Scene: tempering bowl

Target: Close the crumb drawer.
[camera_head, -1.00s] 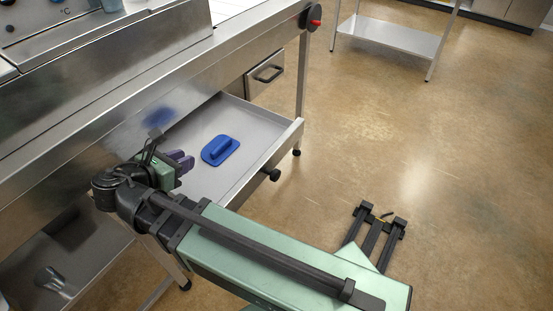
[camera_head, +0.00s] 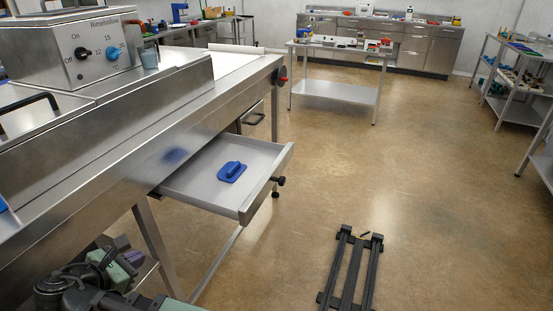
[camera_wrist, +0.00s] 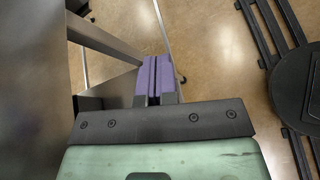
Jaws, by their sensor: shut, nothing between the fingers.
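The crumb drawer (camera_head: 200,190) is a shallow steel tray pulled out from under the counter in the head view. It has a dark round knob (camera_head: 280,181) on its front. A blue scraper-like piece with a raised grip (camera_head: 231,171) lies in it. My gripper (camera_head: 134,257) is at the lower left of the head view, below and apart from the drawer. Its purple fingers (camera_wrist: 154,76) are shut together and empty in the wrist view. I cannot make out the drawer in the wrist view.
The steel counter (camera_head: 130,140) carries a control box (camera_head: 95,55) with knobs. A counter leg (camera_head: 153,240) stands close to my gripper. A low steel table (camera_head: 335,90) stands further back. The floor (camera_head: 340,170) right of the drawer is clear, apart from my rail.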

